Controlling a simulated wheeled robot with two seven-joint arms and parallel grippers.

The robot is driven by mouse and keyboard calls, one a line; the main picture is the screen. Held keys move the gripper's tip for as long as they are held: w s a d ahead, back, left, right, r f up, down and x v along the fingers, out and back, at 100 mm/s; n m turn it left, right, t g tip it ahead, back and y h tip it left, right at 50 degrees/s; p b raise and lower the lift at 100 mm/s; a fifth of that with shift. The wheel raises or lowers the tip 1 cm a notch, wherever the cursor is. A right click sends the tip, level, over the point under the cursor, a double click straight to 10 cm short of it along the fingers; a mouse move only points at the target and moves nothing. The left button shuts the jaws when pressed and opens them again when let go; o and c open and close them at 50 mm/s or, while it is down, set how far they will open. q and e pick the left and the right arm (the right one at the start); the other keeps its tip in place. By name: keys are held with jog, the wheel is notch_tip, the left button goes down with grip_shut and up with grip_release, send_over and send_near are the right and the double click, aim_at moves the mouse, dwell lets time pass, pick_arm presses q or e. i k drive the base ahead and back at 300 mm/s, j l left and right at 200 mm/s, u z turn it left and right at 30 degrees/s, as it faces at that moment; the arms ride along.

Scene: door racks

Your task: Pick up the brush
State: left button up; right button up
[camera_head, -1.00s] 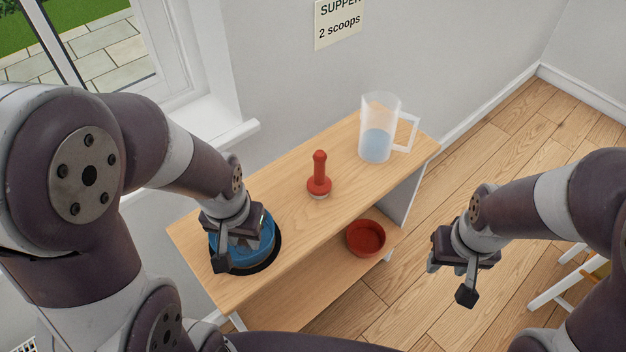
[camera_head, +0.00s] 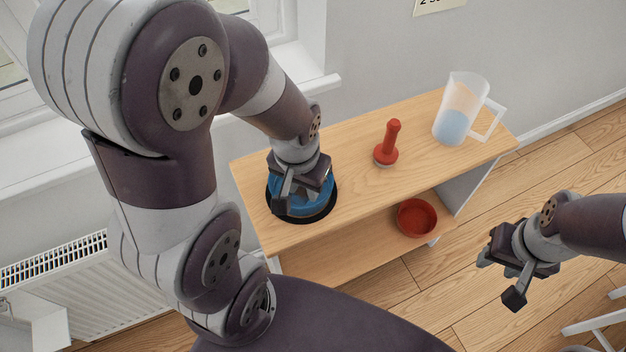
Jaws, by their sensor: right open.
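The red brush (camera_head: 391,139), with an upright knobbed handle and a pale base, stands on the wooden top of the shelf unit (camera_head: 345,186). My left gripper (camera_head: 286,204) is over a round blue object (camera_head: 318,206) at the left end of the top. It hides much of that object, and I cannot tell whether its jaws grip it. The brush is to the right of the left gripper, apart from it. My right gripper (camera_head: 498,281) is open and empty, above the floor to the right of the unit.
A black ring (camera_head: 304,221) surrounds the blue object's base. A clear jug (camera_head: 458,112) with a white handle and blue contents stands at the right end. A red bowl (camera_head: 414,220) is on the lower shelf. A wall and window are behind; a radiator (camera_head: 60,262) is at left.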

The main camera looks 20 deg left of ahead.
aim_at(385, 154)
jog(key=i+l+u, duration=0.3)
jog(key=i+l, duration=0.15)
jog(key=l, duration=0.2)
jog(key=i+l+u, duration=0.15)
jog(key=l, duration=0.2)
jog(key=i+l+u, duration=0.15)
jog(key=i+l, duration=0.1)
jog(key=l, duration=0.1)
